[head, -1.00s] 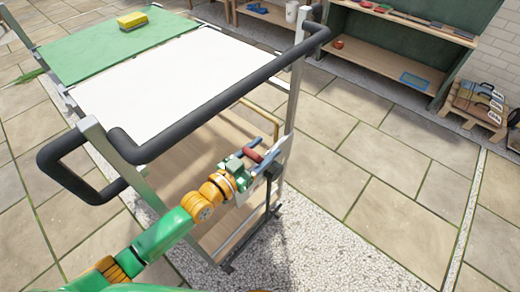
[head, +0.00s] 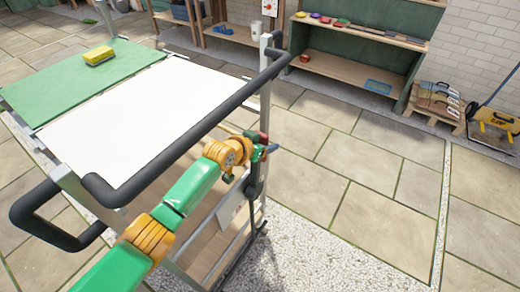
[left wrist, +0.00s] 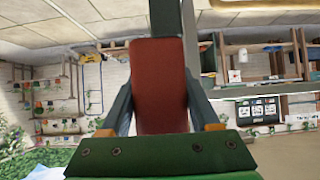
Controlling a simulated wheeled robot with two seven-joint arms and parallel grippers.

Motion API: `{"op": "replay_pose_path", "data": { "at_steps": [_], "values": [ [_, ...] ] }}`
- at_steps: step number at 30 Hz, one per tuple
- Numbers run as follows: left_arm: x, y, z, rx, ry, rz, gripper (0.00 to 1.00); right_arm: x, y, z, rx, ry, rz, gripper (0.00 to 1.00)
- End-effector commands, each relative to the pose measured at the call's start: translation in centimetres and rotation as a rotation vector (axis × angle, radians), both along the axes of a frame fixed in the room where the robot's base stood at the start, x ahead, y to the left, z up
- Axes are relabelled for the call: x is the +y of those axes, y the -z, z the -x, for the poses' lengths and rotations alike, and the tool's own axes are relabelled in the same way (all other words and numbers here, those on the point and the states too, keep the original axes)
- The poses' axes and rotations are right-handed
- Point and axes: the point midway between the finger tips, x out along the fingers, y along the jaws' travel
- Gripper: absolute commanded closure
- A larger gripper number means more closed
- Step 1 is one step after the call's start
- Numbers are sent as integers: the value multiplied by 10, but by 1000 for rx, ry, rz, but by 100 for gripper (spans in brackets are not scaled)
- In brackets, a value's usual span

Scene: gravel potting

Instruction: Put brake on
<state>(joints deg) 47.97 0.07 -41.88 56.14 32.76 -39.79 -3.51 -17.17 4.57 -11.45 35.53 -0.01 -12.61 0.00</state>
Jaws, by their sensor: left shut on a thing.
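The cart (head: 150,105) has a white and green top and a black push handle (head: 185,140) along its near side. A brake lever with a red grip (head: 264,138) is at the cart's near right post, below the handle. My left gripper (head: 262,150) is at this lever, partly hidden by my wrist. In the left wrist view the red grip (left wrist: 158,70) stands upright between the two fingers of my left gripper (left wrist: 158,98), which are shut on it. A dark bar continues above the grip. My right gripper is out of view.
A yellow sponge (head: 99,55) lies on the cart's green top. Wooden shelving (head: 340,72) stands at the back. Stacked bags on a pallet (head: 437,103) and a yellow item (head: 495,120) are at right. The paved floor right of the cart is clear.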

Motion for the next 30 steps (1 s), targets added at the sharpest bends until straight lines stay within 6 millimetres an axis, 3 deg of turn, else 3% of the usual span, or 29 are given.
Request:
{"op": "replay_pose_path", "data": {
  "at_steps": [13, 14, 17, 30],
  "values": [
    [-2, 2, -1, 13, 2, -8, 100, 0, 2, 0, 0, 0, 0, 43],
    [-2, 2, -1, 13, 2, -8, 35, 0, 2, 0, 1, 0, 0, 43],
    [-2, 2, -1, 13, 1, -7, 8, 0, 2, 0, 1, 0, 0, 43],
    [3, -7, 4, 12, 1, -6, 7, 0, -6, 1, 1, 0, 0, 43]
  ]
}}
